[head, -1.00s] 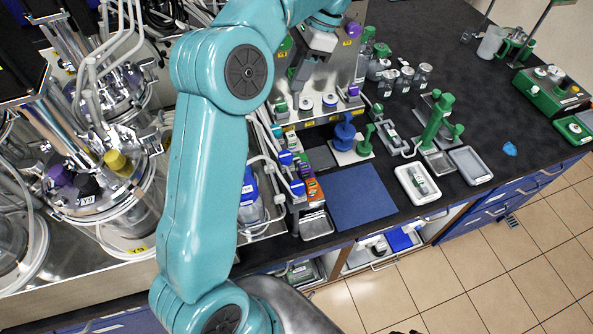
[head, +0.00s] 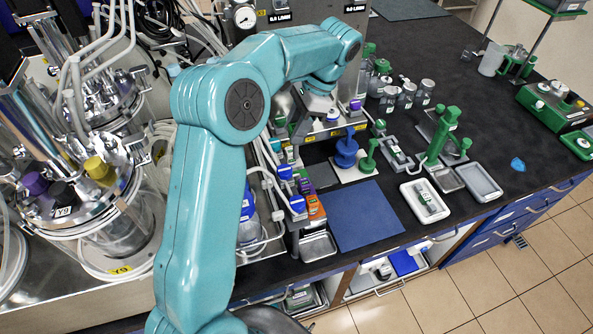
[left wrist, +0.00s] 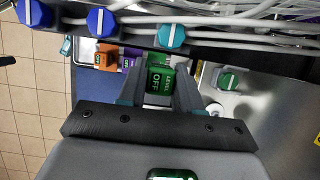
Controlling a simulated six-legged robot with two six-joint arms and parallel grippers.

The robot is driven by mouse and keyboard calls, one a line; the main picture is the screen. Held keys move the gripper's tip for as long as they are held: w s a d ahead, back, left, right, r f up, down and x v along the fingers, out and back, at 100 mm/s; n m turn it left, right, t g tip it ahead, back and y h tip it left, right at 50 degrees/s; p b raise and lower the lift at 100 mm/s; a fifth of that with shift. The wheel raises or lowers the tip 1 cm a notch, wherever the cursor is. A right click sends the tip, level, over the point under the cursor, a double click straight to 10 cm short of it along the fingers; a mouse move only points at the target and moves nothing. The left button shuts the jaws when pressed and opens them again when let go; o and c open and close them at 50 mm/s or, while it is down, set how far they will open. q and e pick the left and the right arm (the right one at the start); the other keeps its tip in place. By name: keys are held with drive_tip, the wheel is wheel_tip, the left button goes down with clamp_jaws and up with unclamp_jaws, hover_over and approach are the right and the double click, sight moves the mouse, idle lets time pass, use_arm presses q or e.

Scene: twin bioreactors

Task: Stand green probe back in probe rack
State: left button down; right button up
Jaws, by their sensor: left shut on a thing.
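The green probe (left wrist: 160,80) has a green block-shaped top with pale lettering, including "OFF". In the left wrist view my left gripper (left wrist: 158,98) is shut on it. In the head view my left gripper (head: 302,128) points down behind the orange and purple tops, partly hidden. The probe's lower end and any contact with the rack are hidden. My right gripper is out of view.
Blue knobs (head: 297,203) and pale tubes run close along the row's left side. A green knob (left wrist: 228,80) is near my gripper. A blue mat (head: 355,215) lies clear to the right. A blue stand (head: 346,150) and green stand (head: 368,160) are behind it.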

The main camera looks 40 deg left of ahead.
use_arm(q)
drive_tip(key=f, duration=0.9)
drive_tip(key=shift+w+p, duration=0.25)
drive_tip(key=shift+p, duration=0.15)
wheel_tip(320, 180, down, 4)
drive_tip(key=shift+a+f+p, duration=0.1)
drive_tip(key=shift+f+p, duration=0.15)
drive_tip(key=shift+p, duration=0.05)
drive_tip(key=c, duration=1.1)
unclamp_jaws()
drive_tip(key=shift+s+r, duration=0.1)
drive_tip(key=shift+o, duration=0.2)
drive_tip(key=b, duration=0.1)
approach(297, 152)
wheel_tip(297, 152, down, 4)
drive_tip(key=w, duration=0.2)
drive_tip(key=shift+s+a, duration=0.1)
drive_tip(key=shift+a, duration=0.15)
drive_tip(key=shift+s, duration=0.1)
